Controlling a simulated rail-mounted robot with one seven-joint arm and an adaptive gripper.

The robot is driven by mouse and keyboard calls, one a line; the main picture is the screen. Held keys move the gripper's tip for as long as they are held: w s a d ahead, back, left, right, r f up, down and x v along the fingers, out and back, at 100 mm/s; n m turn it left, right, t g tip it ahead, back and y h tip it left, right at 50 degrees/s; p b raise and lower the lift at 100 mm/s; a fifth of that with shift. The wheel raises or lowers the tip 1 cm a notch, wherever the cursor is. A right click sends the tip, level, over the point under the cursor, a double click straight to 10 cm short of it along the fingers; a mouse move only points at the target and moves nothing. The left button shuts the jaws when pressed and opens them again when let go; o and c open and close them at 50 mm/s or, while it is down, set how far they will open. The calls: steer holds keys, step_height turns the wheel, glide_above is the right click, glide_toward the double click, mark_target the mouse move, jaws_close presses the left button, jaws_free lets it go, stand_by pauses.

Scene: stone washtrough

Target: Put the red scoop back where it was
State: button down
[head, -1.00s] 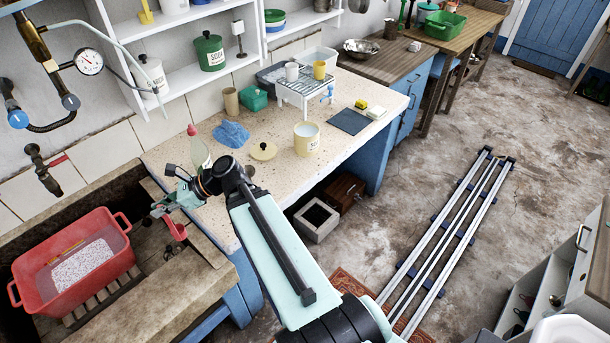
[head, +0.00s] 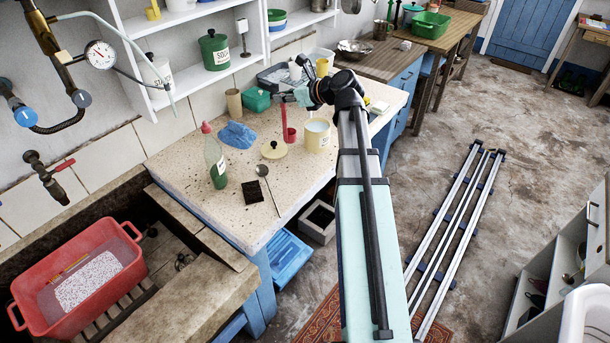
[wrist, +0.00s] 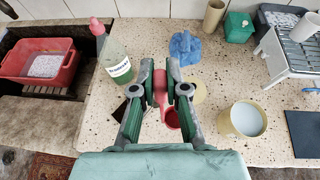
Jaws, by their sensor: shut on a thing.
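The red scoop (head: 284,120) hangs upright from my gripper (head: 284,97), its bowl at the bottom, above the speckled counter. In the wrist view my gripper (wrist: 160,88) is shut on the handle of the scoop (wrist: 171,117), whose bowl shows below the fingers. In the head view the scoop appears just left of an open cream tub (head: 318,141) with pale contents. The tub also shows in the wrist view (wrist: 235,127), right of the scoop and apart from it. A cream lid (head: 274,151) lies flat on the counter, partly hidden behind the scoop in the wrist view.
A green bottle with a red cap (head: 215,165), a blue cloth (head: 237,135), a long spoon (head: 268,188) and a dark square (head: 252,193) are on the counter (head: 210,195). A white rack (wrist: 292,58) stands at the right. A red basin (head: 115,287) sits in the trough.

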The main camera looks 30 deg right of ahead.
mark_target(294, 136)
steer(key=w+d+r+m+h, duration=0.1)
steer(key=w+d+r, duration=0.1)
steer(key=d+r, duration=0.1)
steer(key=shift+t, duration=0.4)
step_height(294, 136, down, 20)
steer(key=p, duration=0.3)
steer(key=shift+r, duration=0.15)
steer(key=c, duration=1.2)
jaws_free()
steer(key=shift+s+d, duration=0.1)
steer(key=shift+s+d+r, duration=0.1)
steer(key=shift+s+d, duration=0.05)
steer(key=shift+s, duration=0.2)
steer(key=b+v, duration=0.2)
steer(key=v, duration=0.9)
steer(key=shift+b, duration=0.4)
steer(key=shift+r, duration=0.15)
